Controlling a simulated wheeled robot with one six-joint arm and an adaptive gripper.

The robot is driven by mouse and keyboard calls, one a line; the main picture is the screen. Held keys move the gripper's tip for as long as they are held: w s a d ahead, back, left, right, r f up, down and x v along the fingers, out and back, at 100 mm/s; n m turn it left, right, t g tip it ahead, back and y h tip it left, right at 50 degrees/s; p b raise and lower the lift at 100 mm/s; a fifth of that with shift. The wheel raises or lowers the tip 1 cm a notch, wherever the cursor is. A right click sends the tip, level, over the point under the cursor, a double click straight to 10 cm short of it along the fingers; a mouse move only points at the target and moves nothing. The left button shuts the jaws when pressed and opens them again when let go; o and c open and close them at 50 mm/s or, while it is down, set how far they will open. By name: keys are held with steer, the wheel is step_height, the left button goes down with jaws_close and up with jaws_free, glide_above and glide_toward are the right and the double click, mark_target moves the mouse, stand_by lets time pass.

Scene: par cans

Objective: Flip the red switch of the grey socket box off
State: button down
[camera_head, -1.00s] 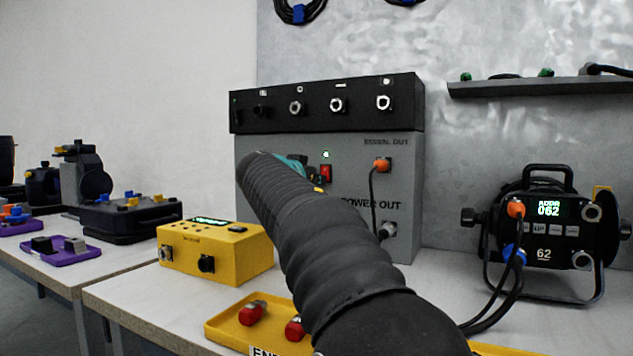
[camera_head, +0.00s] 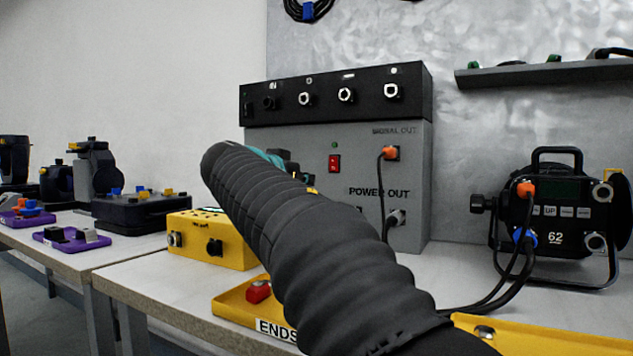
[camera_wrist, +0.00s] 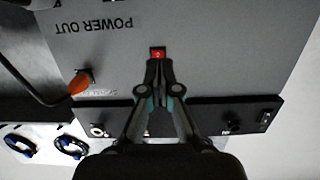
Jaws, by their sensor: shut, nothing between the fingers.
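The grey socket box (camera_head: 412,165) stands on the table under a black panel. Its red switch (camera_head: 335,163) is on the front face, left of the orange plug. The small lamp (camera_head: 334,145) above the switch looks dark green, unlit. In the wrist view, which is upside down, the red switch (camera_wrist: 158,52) shows just beyond the fingertips of my gripper (camera_wrist: 158,68). My gripper is shut and empty. In the head view my arm hides most of it, and it is left of the switch. I cannot tell whether the tips touch the box.
A black par can (camera_head: 560,205) with a dark display stands at the right, cabled to the box. A yellow box (camera_head: 235,248) and a yellow tray (camera_head: 232,306) with red connectors are in front and left. A shelf (camera_head: 540,72) is on the wall.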

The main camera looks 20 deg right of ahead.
steer(key=shift+s+a+f, duration=0.15)
steer(key=shift+s+a, duration=0.45)
steer(key=shift+a, duration=0.15)
steer(key=shift+s+a+f, duration=0.1)
steer(key=shift+s+a, duration=0.45)
steer(key=shift+a, duration=0.2)
